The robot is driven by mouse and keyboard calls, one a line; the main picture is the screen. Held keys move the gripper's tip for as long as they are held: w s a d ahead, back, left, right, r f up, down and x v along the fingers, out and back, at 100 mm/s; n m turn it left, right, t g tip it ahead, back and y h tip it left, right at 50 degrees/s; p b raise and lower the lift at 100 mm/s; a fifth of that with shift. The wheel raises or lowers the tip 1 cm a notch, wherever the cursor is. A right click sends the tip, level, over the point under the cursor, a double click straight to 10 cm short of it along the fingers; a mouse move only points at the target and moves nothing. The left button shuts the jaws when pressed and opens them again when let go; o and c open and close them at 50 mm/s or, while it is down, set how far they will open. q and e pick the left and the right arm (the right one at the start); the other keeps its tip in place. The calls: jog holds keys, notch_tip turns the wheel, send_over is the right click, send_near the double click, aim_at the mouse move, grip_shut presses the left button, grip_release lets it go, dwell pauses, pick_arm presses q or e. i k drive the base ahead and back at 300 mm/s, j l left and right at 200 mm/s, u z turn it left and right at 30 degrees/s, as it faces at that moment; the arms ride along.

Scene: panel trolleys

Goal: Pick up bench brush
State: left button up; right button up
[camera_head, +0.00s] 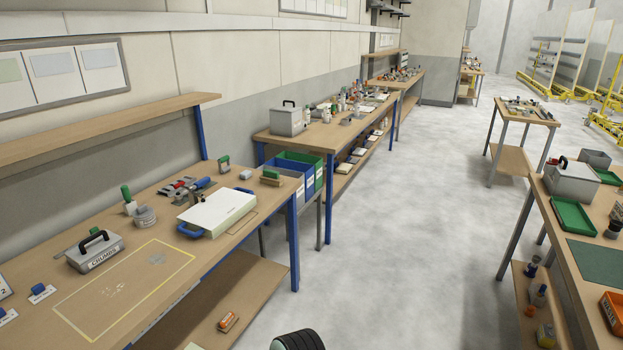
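No object can be named as the bench brush with certainty. A small block with a green top and a tan lower part (271,178) stands at the far right corner of the near left workbench (225,240) and looks brush-like. A green and grey upright item (223,164) stands to its left, near the wall; its kind is too small to tell. Neither of my grippers is in view.
The bench holds a grey CRUMBS box (95,252), a white case (217,213), a jar (144,216) and hand tools. Blue and green bins (297,178) stand behind it. Another workbench (562,240) is at right. The grey floor (400,230) between them is clear.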

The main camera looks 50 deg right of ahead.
aim_at(270, 177)
jog(key=z, duration=1.5)
